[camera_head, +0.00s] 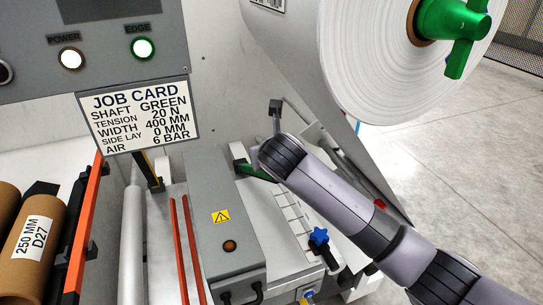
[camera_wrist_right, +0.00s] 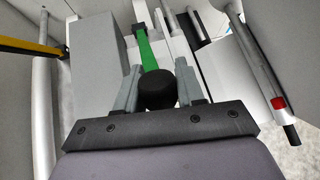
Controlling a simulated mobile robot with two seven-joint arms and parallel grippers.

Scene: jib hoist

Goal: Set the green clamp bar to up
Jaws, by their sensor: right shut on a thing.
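The green clamp bar (camera_head: 258,173) shows in the head view as a short green lever. It runs right and slightly down from its mount beside the grey box, and its far end is hidden by my right arm. In the right wrist view the green bar (camera_wrist_right: 147,50) runs from the top of the picture toward me and ends in a black knob (camera_wrist_right: 158,90). My right gripper (camera_wrist_right: 160,80) has a finger on each side of the knob and is shut on it. In the head view my right wrist covers the fingers. My left gripper is in neither view.
A grey box (camera_head: 215,215) with a warning label stands left of the bar. Orange rails (camera_head: 181,250) lie further left. A large white roll (camera_head: 385,60) with a green hub (camera_head: 453,25) hangs above my right arm. A job card (camera_head: 140,115) hangs upper left.

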